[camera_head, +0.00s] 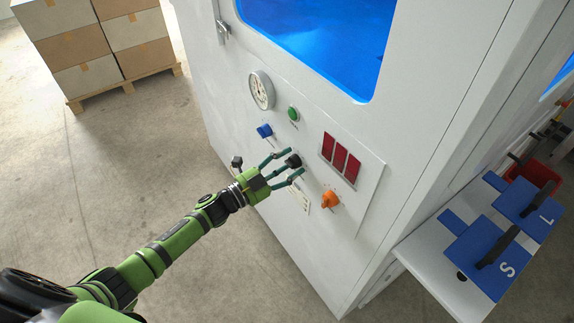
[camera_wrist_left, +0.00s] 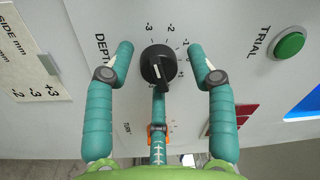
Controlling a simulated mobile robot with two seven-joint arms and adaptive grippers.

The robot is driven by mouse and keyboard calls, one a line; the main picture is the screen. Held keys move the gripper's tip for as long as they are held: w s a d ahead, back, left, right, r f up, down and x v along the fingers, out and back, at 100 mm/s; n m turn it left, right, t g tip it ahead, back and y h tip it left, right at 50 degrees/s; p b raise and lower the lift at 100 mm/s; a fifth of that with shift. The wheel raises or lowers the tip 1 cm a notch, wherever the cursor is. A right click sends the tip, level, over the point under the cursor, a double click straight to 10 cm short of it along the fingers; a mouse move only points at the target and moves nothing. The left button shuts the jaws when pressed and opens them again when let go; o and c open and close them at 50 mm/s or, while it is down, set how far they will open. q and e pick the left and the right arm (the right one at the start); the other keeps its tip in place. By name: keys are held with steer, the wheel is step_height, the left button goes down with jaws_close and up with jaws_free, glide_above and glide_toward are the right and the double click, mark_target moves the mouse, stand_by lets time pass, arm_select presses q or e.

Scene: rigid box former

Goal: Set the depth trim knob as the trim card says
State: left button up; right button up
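The black depth trim knob (camera_head: 292,161) is on the white machine's panel. It also shows in the left wrist view (camera_wrist_left: 158,66), with a scale including -3, -2 and -1 around it and "DEPTH" printed to its left. A pale line on the knob points toward the bottom of that view. My left gripper (camera_head: 287,163) is open with its fingers spread around the knob; the two side fingertips stand apart from it. Whether the middle finger touches it I cannot tell. A printed card (camera_wrist_left: 30,60) is partly cut off at left; it reads "SIDE mm" and +3. My right gripper is not in view.
Near the knob are a blue knob (camera_head: 264,130), a green button (camera_head: 293,113), a round gauge (camera_head: 261,90), red displays (camera_head: 341,158) and an orange knob (camera_head: 330,200). A side shelf holds blue plates (camera_head: 492,256). Stacked cartons (camera_head: 85,50) stand far left.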

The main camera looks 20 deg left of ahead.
arm_select(q)
steer(key=shift+f, duration=0.1)
steer(key=r+v, duration=0.1)
steer(key=v, duration=1.1)
steer(key=shift+f, duration=0.4)
steer(key=s+a+f+n+g+y+p, duration=0.1)
steer(key=s+a+f+n+g+y, duration=0.2)
steer(key=f, duration=0.6)
steer(key=s+a+f+n+y, duration=0.1)
steer(key=s+f+n+y, duration=0.35)
steer(key=f, duration=0.45)
steer(key=s+a+f+n+g+y+p, duration=0.1)
steer(key=s+a+f+n+g+y, duration=0.2)
steer(key=f, duration=0.6)
steer(key=s+d+f+n+g, duration=0.2)
steer(key=s+f, duration=0.2)
steer(key=s, duration=0.5)
steer(key=s+d+f+n+g, duration=0.2)
steer(key=s+f, duration=0.3)
steer(key=s, duration=0.4)
steer(key=s+d+f+n+g, duration=0.2)
steer(key=s+d+f+g, duration=0.2)
steer(key=s, duration=0.6)
steer(key=shift+d+f+n+y+p, duration=0.15)
steer(key=shift+f+n+y+p, duration=0.1)
steer(key=shift+n+y+p, duration=0.15)
